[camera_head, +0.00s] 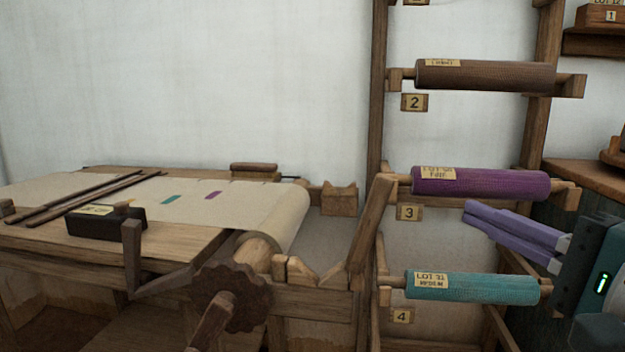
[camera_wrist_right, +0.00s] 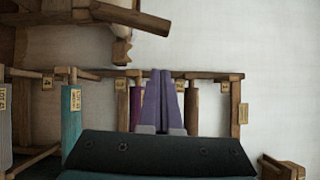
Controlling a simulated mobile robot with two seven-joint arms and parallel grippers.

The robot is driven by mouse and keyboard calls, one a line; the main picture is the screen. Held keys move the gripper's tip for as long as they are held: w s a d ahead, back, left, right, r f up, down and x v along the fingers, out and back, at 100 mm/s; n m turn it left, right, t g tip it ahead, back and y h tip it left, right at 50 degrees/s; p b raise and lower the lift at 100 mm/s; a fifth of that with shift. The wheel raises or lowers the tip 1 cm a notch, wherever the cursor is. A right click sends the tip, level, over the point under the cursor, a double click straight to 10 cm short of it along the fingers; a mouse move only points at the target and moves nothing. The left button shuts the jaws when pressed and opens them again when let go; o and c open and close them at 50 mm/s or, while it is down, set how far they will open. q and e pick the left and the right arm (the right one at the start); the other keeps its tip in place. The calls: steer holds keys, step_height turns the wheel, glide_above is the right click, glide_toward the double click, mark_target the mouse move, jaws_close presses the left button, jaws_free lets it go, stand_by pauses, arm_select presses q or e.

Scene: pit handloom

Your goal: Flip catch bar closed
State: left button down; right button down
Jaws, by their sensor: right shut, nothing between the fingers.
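What looks like the catch bar (camera_head: 371,232) is a wooden bar at the right end of the loom. It stands raised, leaning to the right, beside a notched wooden block (camera_head: 297,270) on the frame. My right gripper (camera_head: 471,215) comes in from the right with its purple fingers together and empty. It is to the right of the bar and apart from it in the picture, between the purple and teal rolls. The fingers also show in the right wrist view (camera_wrist_right: 161,75), pointing toward the rack. My left gripper is not in view.
A rack holds a brown roll (camera_head: 485,76), a purple roll (camera_head: 480,182) and a teal roll (camera_head: 472,287) close around my right gripper. The cloth beam (camera_head: 256,247) and a toothed wheel (camera_head: 232,296) are left of the bar. A dark box (camera_head: 105,223) sits on the loom.

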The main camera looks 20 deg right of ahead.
mark_target(368, 227)
steer(key=w+a+p, duration=0.2)
steer(key=w+a, duration=0.1)
steer(key=w, duration=0.5)
steer(key=shift+r+p, duration=0.2)
steer(key=shift+p, duration=0.15)
steer(key=shift+a, duration=0.1)
